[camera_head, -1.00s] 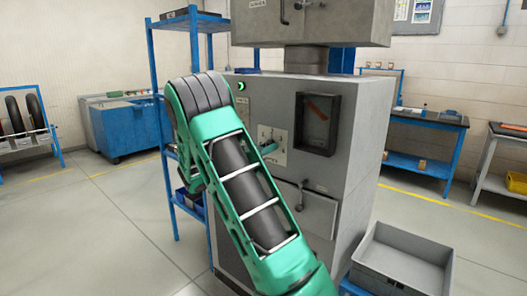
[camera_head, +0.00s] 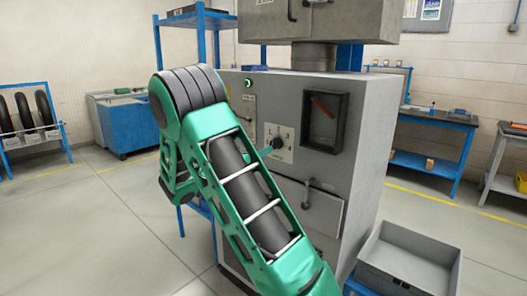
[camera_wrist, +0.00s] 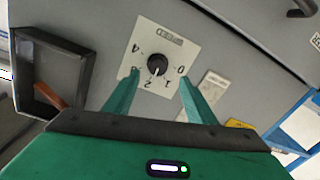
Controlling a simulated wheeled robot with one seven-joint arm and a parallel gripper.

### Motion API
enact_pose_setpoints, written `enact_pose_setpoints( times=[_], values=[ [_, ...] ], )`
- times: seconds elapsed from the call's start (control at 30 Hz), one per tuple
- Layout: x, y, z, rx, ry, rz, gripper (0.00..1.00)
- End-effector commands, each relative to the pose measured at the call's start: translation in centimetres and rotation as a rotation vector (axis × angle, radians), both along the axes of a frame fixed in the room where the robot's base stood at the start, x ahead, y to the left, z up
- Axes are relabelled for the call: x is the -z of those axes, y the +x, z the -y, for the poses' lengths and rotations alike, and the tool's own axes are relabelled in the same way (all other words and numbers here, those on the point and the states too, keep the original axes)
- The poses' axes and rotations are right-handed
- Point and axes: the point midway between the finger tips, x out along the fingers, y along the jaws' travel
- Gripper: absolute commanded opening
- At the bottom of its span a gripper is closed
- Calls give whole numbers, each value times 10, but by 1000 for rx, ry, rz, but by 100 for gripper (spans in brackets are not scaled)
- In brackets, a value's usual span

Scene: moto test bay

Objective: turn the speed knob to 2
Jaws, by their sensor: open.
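The speed knob (camera_wrist: 157,65) is a round black dial on a white plate (camera_wrist: 176,36) marked SPEED, with numbers 0 to 4 around it. Its pale pointer mark seems to lie between 1 and 2, but it is small and hard to read. In the head view the plate (camera_head: 287,153) is on the grey machine's front, and the knob (camera_head: 277,142) shows small. My gripper (camera_wrist: 160,78) is open. Its two green fingers reach toward the plate on either side below the knob, with nothing between them. Contact with the knob is not visible.
A dark-framed gauge (camera_head: 325,121) with an orange needle is right of the plate. A door handle (camera_head: 306,193) sticks out below. A grey bin (camera_head: 409,262) stands at the lower right. A blue shelf rack (camera_head: 158,55) stands behind my arm. Open floor lies left.

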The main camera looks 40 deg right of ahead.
Motion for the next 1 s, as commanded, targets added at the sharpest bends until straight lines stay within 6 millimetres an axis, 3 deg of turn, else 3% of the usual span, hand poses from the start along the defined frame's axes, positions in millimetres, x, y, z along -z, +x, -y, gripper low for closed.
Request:
enact_pose_setpoints(
  times=[0.1,0.3,0.87,1.0],
  values=[
    [0,-1,-16,-3,1,0,51],
    [0,-3,-25,0,0,0,51],
    [0,-4,-25,1,2,0,51],
    [4,-19,-16,28,57,-10,51]
  ],
)
